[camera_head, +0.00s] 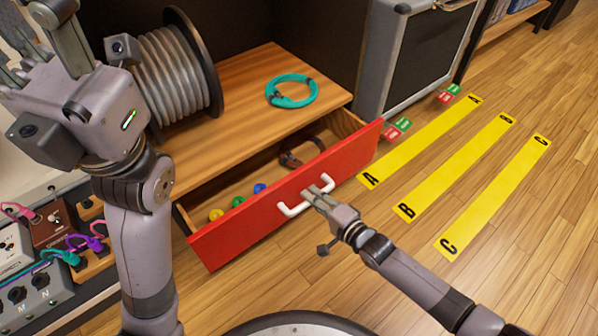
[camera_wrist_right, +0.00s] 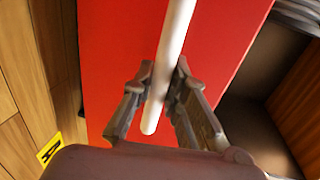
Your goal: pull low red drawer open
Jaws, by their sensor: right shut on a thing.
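The red drawer (camera_head: 283,203) is pulled partly out of the low wooden cabinet (camera_head: 236,115). Its white bar handle (camera_head: 295,209) is on the front face. My right gripper (camera_head: 317,192) is at the handle, fingers on either side of the bar. In the right wrist view, my right gripper (camera_wrist_right: 161,88) is closed around the white handle (camera_wrist_right: 172,45), with the red drawer front (camera_wrist_right: 112,50) behind it. My left gripper (camera_head: 62,20) is raised at the upper left, away from the drawer; its fingers are partly cut off by the frame edge.
Inside the drawer lie several small coloured balls (camera_head: 238,201) and a dark strap (camera_head: 290,160). A teal cable coil (camera_head: 292,91) and a cable reel (camera_head: 170,75) are on the cabinet top. Yellow strips (camera_head: 418,140) mark the floor at right. Pedals (camera_head: 35,260) stand at lower left.

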